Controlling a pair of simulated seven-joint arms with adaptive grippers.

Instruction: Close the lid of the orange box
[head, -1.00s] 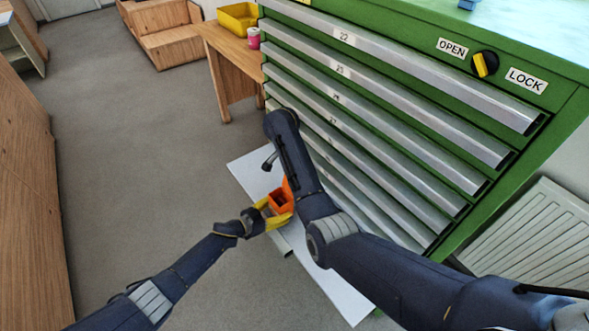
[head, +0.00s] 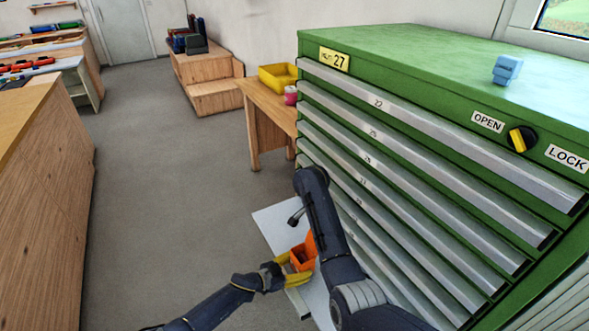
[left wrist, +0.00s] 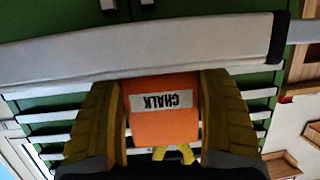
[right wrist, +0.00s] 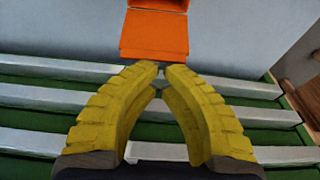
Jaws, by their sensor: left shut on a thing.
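The small orange box (head: 301,258) sits on a pale, flat surface low in front of the cabinet, and its lid (head: 311,242) stands raised at the side towards the cabinet. My left gripper (head: 296,269) is shut on the box from the sides. In the left wrist view the box (left wrist: 163,112) is between the yellow fingers, with an upside-down "CHALK" label (left wrist: 161,102). In the right wrist view my right gripper (right wrist: 161,71) is shut and empty, its tips just short of an orange panel of the box (right wrist: 154,36). In the head view my right arm hides that gripper.
The green cabinet (head: 425,58) with several silver-fronted drawers stands close on the right. The pale surface (head: 272,222) juts out under the box. A wooden table (head: 258,110) with a yellow bin (head: 277,77) stands behind. Grey floor (head: 170,190) is open to the left.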

